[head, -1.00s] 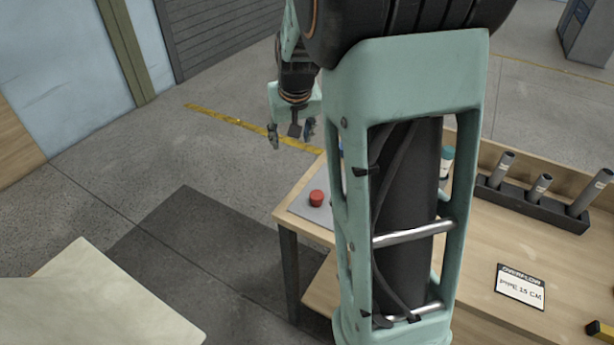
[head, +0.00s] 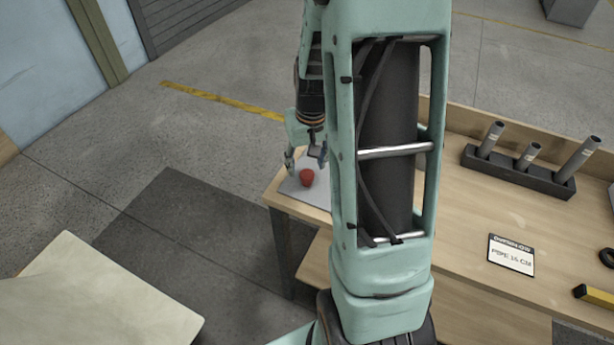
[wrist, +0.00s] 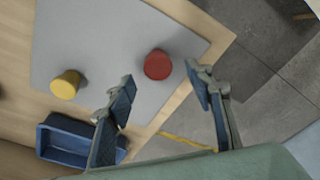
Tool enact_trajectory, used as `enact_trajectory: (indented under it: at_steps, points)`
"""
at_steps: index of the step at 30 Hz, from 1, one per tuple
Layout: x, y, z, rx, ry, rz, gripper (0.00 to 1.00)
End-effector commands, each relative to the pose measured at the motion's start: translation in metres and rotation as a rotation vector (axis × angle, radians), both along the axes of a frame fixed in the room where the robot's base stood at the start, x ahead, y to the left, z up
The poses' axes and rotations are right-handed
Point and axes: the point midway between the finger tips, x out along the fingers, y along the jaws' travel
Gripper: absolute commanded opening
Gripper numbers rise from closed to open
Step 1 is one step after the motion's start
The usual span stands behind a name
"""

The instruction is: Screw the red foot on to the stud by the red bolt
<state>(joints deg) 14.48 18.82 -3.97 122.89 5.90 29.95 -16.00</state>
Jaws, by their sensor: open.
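The red foot (head: 307,177) is a short round piece standing on a grey mat (head: 317,195) near the left end of the workbench. It also shows in the wrist view (wrist: 158,65), between and ahead of my fingertips. My gripper (head: 306,158) is open and empty, above and close to the red foot. In the wrist view my gripper's two fingers (wrist: 160,82) are spread wide, with the foot lying just beyond the tips. I see no gripper contact with the foot. The stud and the red bolt are not in view.
A yellow foot (wrist: 66,85) stands on the same mat, and a blue bin (wrist: 75,140) sits beside it. A dark rack (head: 520,172) with grey pipes and a sign (head: 511,255) reading "PIPE 15 CM" are further right. A pale surface (head: 95,300) is at lower left.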

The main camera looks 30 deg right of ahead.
Motion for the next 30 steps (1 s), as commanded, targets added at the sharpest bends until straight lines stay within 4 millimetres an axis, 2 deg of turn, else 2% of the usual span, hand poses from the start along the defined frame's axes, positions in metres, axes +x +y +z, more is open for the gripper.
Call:
enact_trajectory:
  at_steps: [6, 9, 19, 30]
  points:
    - [-0.001, -0.002, -0.032, 0.002, 0.006, 0.0, 0.48]
    - [0.001, -0.002, -0.041, 0.0, 0.004, 0.0, 0.48]
    - [0.003, -0.002, -0.046, 0.0, 0.001, 0.0, 0.47]
    - [0.003, -0.002, -0.046, 0.0, 0.001, 0.0, 0.06]
